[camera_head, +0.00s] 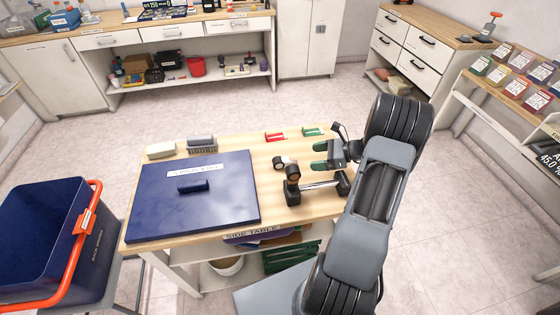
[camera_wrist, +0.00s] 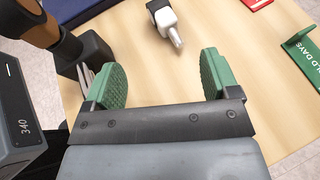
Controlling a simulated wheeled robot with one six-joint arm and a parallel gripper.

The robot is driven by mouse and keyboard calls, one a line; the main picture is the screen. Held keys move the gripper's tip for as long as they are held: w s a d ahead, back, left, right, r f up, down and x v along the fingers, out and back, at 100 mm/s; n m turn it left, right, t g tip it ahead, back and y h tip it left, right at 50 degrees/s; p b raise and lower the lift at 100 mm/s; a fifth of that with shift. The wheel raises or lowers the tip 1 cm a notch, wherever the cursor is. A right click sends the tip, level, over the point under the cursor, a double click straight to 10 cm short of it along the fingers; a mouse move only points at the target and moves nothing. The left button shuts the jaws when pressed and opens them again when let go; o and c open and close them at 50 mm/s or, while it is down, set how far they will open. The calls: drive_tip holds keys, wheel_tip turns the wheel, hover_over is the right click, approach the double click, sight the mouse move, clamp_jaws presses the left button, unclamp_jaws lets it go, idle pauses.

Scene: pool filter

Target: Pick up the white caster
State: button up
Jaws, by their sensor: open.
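The white caster (camera_head: 279,162) lies on the side table (camera_head: 251,148), to the left of my gripper in the head view. In the wrist view the caster (camera_wrist: 167,21) shows a dark block end, a white body and a pale narrow end pointing toward my gripper. My gripper (camera_head: 317,156) is low over the table's right part. In the wrist view its green finger pads (camera_wrist: 160,75) are spread apart with only bare tabletop between them. The caster is ahead of the fingertips, roughly centred between them and apart from both.
A dark stand with a brown cylinder (camera_head: 292,172) and metal bar (camera_head: 318,185) sits close beside my gripper. A red bracket (camera_head: 275,136) and green bracket (camera_head: 312,132) lie at the table's far edge. A large blue lid (camera_head: 195,215) covers the left. A blue bin (camera_head: 50,240) stands further left.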

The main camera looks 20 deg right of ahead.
sight(288, 161)
drive_tip(key=p+x, duration=0.1)
drive_tip(key=x, duration=1.1)
drive_tip(key=shift+w+f, duration=0.15)
drive_tip(key=shift+w, duration=0.15)
drive_tip(key=c, duration=1.3)
